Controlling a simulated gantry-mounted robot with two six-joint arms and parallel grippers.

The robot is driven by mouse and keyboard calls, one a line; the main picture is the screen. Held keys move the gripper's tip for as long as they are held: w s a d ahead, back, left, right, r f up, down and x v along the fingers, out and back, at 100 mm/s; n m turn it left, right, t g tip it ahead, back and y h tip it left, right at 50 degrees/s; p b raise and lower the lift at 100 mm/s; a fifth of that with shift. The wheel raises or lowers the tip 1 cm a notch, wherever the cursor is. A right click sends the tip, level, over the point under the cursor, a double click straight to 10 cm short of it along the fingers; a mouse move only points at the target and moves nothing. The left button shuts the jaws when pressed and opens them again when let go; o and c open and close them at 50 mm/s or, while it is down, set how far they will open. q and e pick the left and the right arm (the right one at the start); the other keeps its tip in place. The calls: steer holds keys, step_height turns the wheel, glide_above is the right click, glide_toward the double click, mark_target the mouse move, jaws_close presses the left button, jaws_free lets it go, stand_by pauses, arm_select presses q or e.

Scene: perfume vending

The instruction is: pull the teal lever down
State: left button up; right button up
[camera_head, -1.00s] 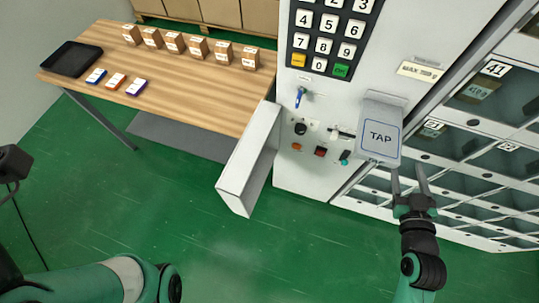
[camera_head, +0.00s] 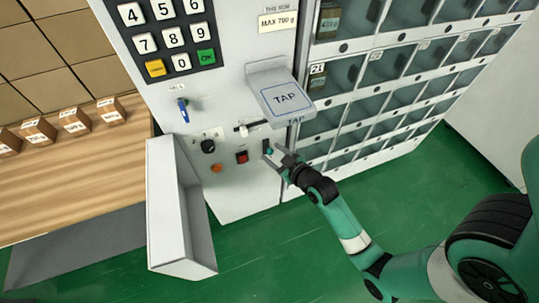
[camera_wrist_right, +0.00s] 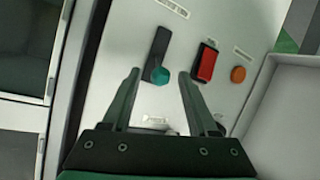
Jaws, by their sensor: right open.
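The teal lever (camera_head: 268,152) is a small teal knob on a dark slotted plate, low on the white machine panel. It shows clearly in the right wrist view (camera_wrist_right: 159,76), with the knob at the lower end of the dark plate. My right gripper (camera_head: 274,152) is at the panel beside the lever. In the right wrist view the right gripper's fingers (camera_wrist_right: 160,75) are spread, one on each side of the knob, with a gap to each. I cannot tell how deep the fingertips reach. My left gripper is not in view.
A red square button (camera_head: 242,157), an orange button (camera_head: 216,168) and a black knob (camera_head: 208,146) sit left of the lever. The TAP reader (camera_head: 284,97) juts out above. A white open bin (camera_head: 162,206) projects at lower left. Glass-fronted lockers (camera_head: 400,93) stand right.

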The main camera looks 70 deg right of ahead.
steer(key=shift+x, duration=1.1)
jaws_close()
